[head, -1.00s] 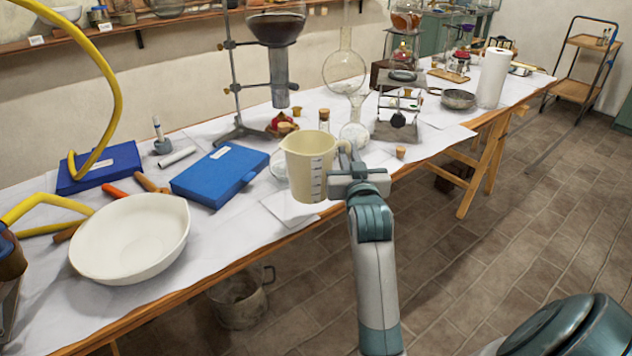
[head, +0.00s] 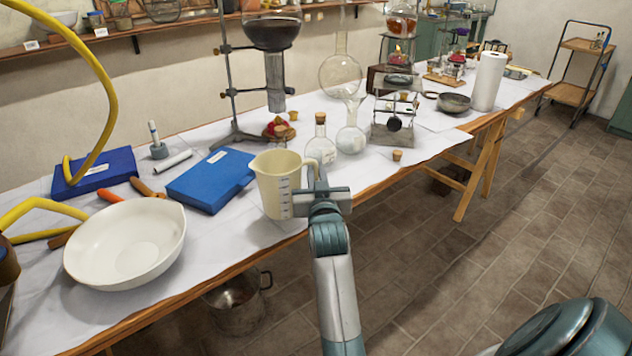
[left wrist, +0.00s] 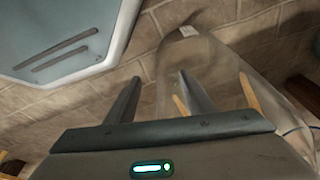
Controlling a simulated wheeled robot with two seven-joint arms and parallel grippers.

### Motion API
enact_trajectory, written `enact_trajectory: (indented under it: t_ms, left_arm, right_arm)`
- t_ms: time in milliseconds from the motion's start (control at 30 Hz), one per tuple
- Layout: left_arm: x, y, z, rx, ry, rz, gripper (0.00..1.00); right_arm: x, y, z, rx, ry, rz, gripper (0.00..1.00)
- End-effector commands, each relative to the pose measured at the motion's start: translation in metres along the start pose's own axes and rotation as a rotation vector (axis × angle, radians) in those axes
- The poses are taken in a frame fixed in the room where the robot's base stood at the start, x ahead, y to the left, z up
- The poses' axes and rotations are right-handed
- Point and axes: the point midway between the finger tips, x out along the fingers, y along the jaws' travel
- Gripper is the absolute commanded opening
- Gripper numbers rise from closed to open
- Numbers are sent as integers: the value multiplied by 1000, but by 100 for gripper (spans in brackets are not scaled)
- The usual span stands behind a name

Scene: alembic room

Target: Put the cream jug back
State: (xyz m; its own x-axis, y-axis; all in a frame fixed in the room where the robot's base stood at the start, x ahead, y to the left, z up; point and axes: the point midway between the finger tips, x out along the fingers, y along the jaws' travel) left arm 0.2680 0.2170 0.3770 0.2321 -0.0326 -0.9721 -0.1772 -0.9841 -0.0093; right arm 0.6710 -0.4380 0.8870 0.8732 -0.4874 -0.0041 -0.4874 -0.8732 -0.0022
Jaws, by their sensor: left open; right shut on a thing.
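The cream jug (head: 272,187), pale yellow with dark measuring marks, is upright near the table's front edge in the head view, just right of a blue case. My right gripper (head: 318,198) is shut on the jug at its handle side, on the right. I cannot tell whether the jug's base touches the tabletop. In the left wrist view my left gripper (left wrist: 160,100) is open with nothing between its fingers. The left gripper does not show in the head view.
The blue case (head: 210,180) and a white bowl (head: 125,243) lie left of the jug. A corked bottle (head: 321,148) and a round flask (head: 351,138) stand behind it. A metal stand (head: 232,90) holds a dark-filled vessel. A pot (head: 237,303) is below the table.

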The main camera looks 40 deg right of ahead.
Motion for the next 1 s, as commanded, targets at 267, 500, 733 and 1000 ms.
enact_trajectory:
  t_ms: [267, 500, 733, 1000]
  left_arm:
    - [-7, 0, -5, 0, 5, 0, 49]
    - [-8, 0, -6, 0, 10, -1, 49]
    - [-8, 0, -4, 0, 4, 0, 49]
    - [-8, 0, -4, 0, 4, 0, 49]
  right_arm:
    - [0, 0, 28, 0, 0, -1, 0]
    - [0, 0, 28, 0, 1, 0, 0]
    - [0, 0, 31, -1, 0, 0, 23]
    - [0, 0, 31, -1, -1, 0, 30]
